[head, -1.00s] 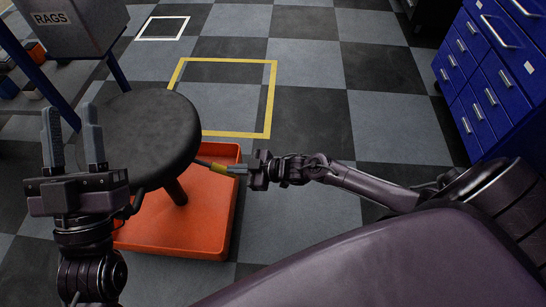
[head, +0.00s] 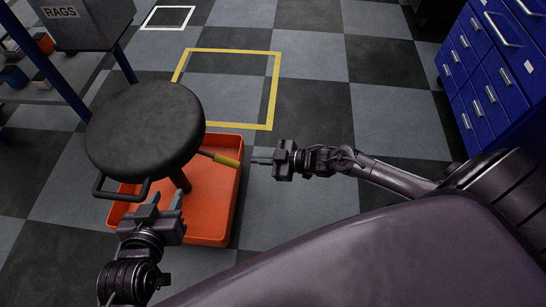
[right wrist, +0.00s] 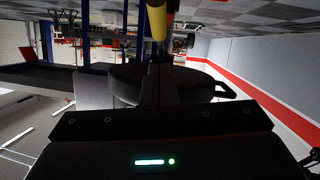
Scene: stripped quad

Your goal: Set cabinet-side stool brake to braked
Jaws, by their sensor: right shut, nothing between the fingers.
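The stool has a round black seat (head: 145,128) and a black loop handle (head: 122,190) at its front left. Its brake lever, with a yellow grip (head: 228,160), sticks out from under the seat on the side facing the blue cabinet and points right. The yellow grip also shows at the top of the right wrist view (right wrist: 157,20). My right gripper (head: 262,158) is shut and empty, just right of the grip with a small gap. My left gripper (head: 166,200) is open and empty, in front of the stool near the loop handle. The lever's inner end is hidden by the seat.
The stool stands in an orange tray (head: 222,215). A blue drawer cabinet (head: 490,85) stands at the right. A blue-legged rack with a grey RAGS bin (head: 90,25) is at the upper left. The checkered floor between is clear, with a yellow outlined square (head: 272,90).

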